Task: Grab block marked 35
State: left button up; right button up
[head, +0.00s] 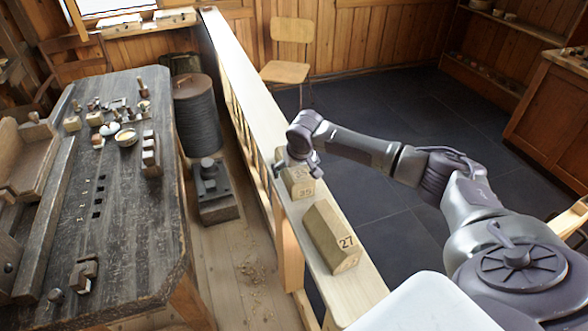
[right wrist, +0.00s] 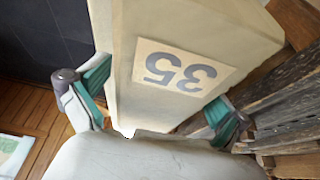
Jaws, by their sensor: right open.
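The block marked 35 (head: 304,190) is a pale wooden block on the narrow light-wood rail top (head: 236,69). In the right wrist view the block (right wrist: 190,35) fills the middle, with its 35 label upside down. My right gripper (head: 296,168) is at the block's far end in the head view. In the right wrist view its green-padded fingers (right wrist: 155,100) are open, one on each side of the block. I cannot tell whether the pads touch it. My left gripper is not in view.
A larger block marked 27 (head: 331,238) lies on the same rail, nearer me. A dark workbench (head: 128,230) with small turned pieces stands at the left. A dark cylinder (head: 197,118) stands between bench and rail. A chair (head: 288,55) stands behind the rail; the dark floor beyond is open.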

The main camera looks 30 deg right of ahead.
jog(key=shift+r, duration=0.1)
jog(key=c, duration=1.4)
jog(key=shift+c, duration=0.6)
jog(key=shift+r, duration=0.15)
